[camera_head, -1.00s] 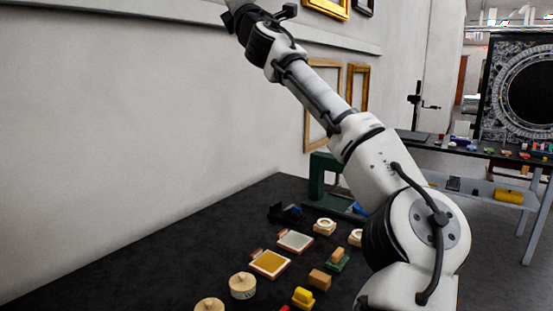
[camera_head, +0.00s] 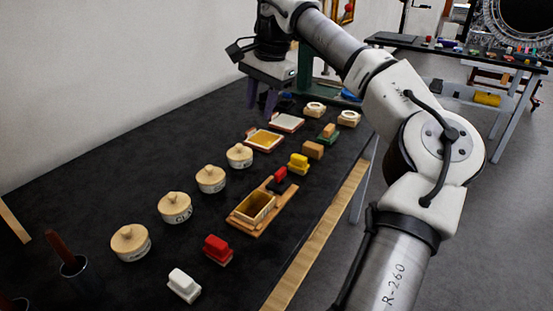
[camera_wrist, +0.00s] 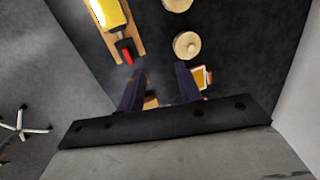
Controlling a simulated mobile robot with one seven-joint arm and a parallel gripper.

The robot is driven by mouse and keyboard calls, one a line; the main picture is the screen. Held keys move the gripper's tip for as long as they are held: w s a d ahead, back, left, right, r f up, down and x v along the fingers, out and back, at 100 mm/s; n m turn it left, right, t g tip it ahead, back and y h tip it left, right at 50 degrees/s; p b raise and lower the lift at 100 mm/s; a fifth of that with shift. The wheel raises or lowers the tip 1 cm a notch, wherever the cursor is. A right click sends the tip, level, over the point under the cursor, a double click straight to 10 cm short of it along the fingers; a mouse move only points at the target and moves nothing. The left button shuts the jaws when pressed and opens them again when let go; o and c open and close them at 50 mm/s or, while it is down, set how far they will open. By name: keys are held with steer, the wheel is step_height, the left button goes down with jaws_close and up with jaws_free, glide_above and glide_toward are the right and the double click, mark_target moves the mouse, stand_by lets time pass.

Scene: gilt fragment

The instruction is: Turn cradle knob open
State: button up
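A wooden cradle (camera_head: 238,231) with a yellow-lined trough lies on the black table. A small red knob (camera_head: 280,174) sits at its far end, with a dark piece beside it. In the wrist view the cradle (camera_wrist: 137,40) is at the upper left, its red knob (camera_wrist: 126,53) near the left finger. My gripper (camera_head: 261,101) hangs above the far part of the table, fingers down, beyond the knob in the head view. Its fingers are apart and nothing is between them in the wrist view (camera_wrist: 160,70). Which way the knob is turned cannot be told.
Several round lidded pots (camera_head: 174,207) line the left. A red block (camera_head: 217,249), a white block (camera_head: 184,285) and a yellow block (camera_head: 298,163) stand near the cradle. Framed trays (camera_head: 264,140) lie below my gripper. A wall bounds the left side.

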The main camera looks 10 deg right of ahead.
mark_target(280, 171)
steer(key=s+d+f, duration=0.1)
steer(key=f, duration=0.4)
steer(key=s+d+f+g+h, duration=0.1)
steer(key=f, duration=0.4)
steer(key=d+f+h, duration=0.1)
steer(key=d+f, duration=0.1)
steer(key=f, duration=0.4)
steer(key=shift+s+n, duration=0.3)
steer(key=shift+s, duration=0.1)
steer(key=shift+r, duration=0.1)
jaws_close()
